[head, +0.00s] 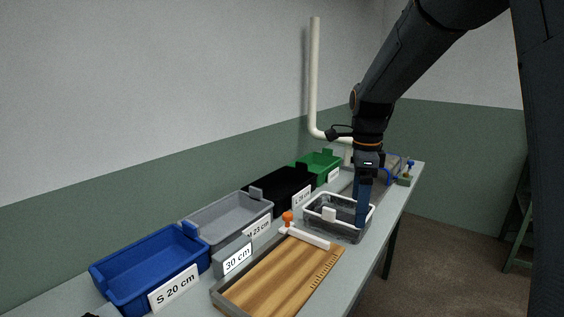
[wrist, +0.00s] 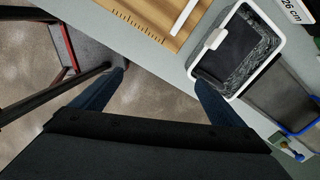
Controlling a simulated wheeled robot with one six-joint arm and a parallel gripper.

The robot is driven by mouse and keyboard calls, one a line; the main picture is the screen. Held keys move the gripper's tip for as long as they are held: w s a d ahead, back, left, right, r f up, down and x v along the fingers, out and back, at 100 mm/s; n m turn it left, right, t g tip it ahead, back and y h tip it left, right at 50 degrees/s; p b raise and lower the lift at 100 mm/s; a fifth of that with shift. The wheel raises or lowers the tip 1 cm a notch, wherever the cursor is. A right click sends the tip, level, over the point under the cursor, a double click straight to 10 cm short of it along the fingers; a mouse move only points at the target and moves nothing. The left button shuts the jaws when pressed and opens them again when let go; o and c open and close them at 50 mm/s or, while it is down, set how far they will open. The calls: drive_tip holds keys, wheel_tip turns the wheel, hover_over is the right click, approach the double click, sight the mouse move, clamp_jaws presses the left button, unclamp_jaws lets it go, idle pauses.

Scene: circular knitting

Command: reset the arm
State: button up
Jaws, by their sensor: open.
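My gripper (head: 362,222) points down at the right side of the white-rimmed bin in the head view. In the wrist view my gripper (wrist: 160,75) shows two blue fingers spread wide apart, with nothing between them but the table's edge and the floor below. The right finger is close to the rim of the white-rimmed bin (wrist: 271,62); I cannot tell whether they touch. The same bin (head: 312,213) stands on the table in the head view, dark and mottled inside with a pale tab on its rim.
The table (head: 371,252) carries a blue bin (head: 130,262), grey bin (head: 205,217), black bin (head: 268,187) and green bin (head: 327,161) with size labels. A wooden board (head: 280,275) with a ruler lies in front. A pale pipe (head: 314,80) rises behind. A shelf (head: 527,232) stands right.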

drive_tip(key=s+f+n, duration=0.6)
drive_tip(key=s+n, duration=0.4)
drive_tip(key=s+f+n+t, duration=0.1)
drive_tip(key=s+f+n, duration=0.4)
drive_tip(key=s+n, duration=0.5)
drive_tip(key=shift+s+f, duration=0.4)
drive_tip(key=shift+s, duration=0.35)
